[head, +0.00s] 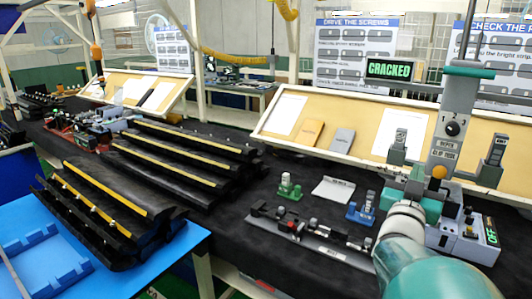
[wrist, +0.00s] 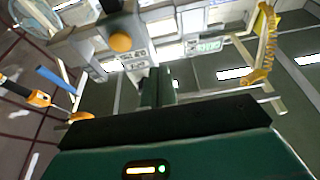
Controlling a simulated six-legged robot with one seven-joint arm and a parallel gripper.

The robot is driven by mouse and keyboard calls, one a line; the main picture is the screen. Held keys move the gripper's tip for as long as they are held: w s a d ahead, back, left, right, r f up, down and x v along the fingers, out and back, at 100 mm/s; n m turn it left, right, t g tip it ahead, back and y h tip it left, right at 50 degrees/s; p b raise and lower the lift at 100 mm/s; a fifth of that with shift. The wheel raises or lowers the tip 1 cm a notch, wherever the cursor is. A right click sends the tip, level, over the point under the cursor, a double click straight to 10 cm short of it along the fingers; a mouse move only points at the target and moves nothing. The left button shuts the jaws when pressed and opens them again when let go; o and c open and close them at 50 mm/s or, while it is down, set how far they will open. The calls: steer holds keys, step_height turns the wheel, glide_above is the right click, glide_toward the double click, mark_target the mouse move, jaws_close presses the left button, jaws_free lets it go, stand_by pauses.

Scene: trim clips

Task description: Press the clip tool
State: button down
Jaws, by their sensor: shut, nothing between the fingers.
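The clip tool (head: 443,150) is a tall grey press with a labelled plate and a round dial, standing at the right of the bench in the head view. An orange ball knob (head: 439,172) shows on its front. In the wrist view an orange ball (wrist: 120,42) and a labelled grey part (wrist: 133,55) lie just beyond my gripper (wrist: 158,85). My gripper's fingers are together and empty. In the head view my arm covers the lower front of the tool, and my fingertips cannot be made out there. I cannot tell whether they touch the tool.
A green fixture (head: 289,187), a blue fixture (head: 361,208) and a grey rail with clips (head: 312,240) lie left of my arm. Black trim strips (head: 110,200) fill the left.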

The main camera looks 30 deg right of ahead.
steer(key=w+d, duration=0.4)
steer(key=d, duration=0.4)
steer(key=shift+f, duration=0.45)
steer(key=shift+w+f, duration=0.1)
steer(key=shift+f, duration=0.05)
